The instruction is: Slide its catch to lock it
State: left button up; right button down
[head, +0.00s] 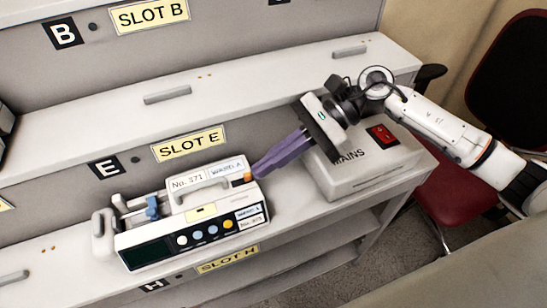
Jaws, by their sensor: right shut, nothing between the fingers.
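An infusion pump (190,238) stands on the shelf under the SLOT E label, with a dark screen, several round buttons and labels reading No. 371 and WARD A. A small orange catch (248,177) sits at the right end of its top. My right gripper (258,174) reaches in from the right with purple fingers shut and empty. Its fingertips are at the orange catch; whether they touch it I cannot tell. My left gripper is not in view.
A pale MAINS box (365,172) with a red switch (382,135) stands right of the pump, under my right arm. Shelf fronts carry SLOT B (149,14), SLOT E (188,144) and SLOT H (227,260) labels. A red chair (459,205) is at the right.

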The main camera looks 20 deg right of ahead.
aim_at(248, 177)
jog(key=shift+a, duration=0.1)
jog(key=shift+a+f+b, duration=0.15)
jog(key=shift+a+b, duration=0.6)
jog(key=shift+a, duration=0.5)
jog(key=shift+s, duration=0.1)
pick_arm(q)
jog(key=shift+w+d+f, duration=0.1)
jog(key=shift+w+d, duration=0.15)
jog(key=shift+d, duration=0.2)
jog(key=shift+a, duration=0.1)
